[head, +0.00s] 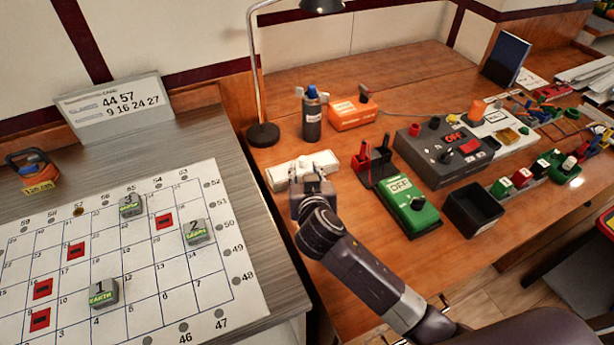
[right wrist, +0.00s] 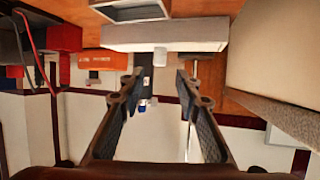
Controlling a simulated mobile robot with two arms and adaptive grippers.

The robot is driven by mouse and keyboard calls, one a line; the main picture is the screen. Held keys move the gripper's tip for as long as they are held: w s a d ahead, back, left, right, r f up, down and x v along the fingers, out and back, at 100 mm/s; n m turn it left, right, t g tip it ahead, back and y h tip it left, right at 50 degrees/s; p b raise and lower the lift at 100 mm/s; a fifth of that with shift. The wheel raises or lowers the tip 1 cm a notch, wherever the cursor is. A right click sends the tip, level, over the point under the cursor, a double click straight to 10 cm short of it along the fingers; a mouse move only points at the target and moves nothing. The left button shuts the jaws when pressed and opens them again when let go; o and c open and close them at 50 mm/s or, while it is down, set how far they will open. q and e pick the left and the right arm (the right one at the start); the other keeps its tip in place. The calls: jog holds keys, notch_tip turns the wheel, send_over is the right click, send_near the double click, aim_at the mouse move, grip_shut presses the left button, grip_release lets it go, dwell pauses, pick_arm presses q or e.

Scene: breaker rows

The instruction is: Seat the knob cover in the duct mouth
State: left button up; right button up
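A long white bar-like block, which looks like the duct (head: 283,176), lies on the wooden desk. It also shows across the top of the right wrist view (right wrist: 190,35). A small white piece (right wrist: 160,57) sticks out of its edge; I cannot tell whether this is the knob cover. My right gripper (head: 312,186) is at the near side of the white block and hides part of it. In the right wrist view its fingers (right wrist: 158,80) are apart, with nothing held between them. The small piece shows beyond the gap. My left gripper is not in view.
A red-and-black holder (head: 372,162) and green meter (head: 410,206) stand close right of my gripper. An orange box (head: 353,113), dark bottle (head: 312,118) and lamp base (head: 263,134) stand behind. The grey table (head: 262,240) with a numbered board borders on the left.

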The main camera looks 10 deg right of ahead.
jog(key=shift+v, duration=2.05)
jog(key=shift+w, duration=0.1)
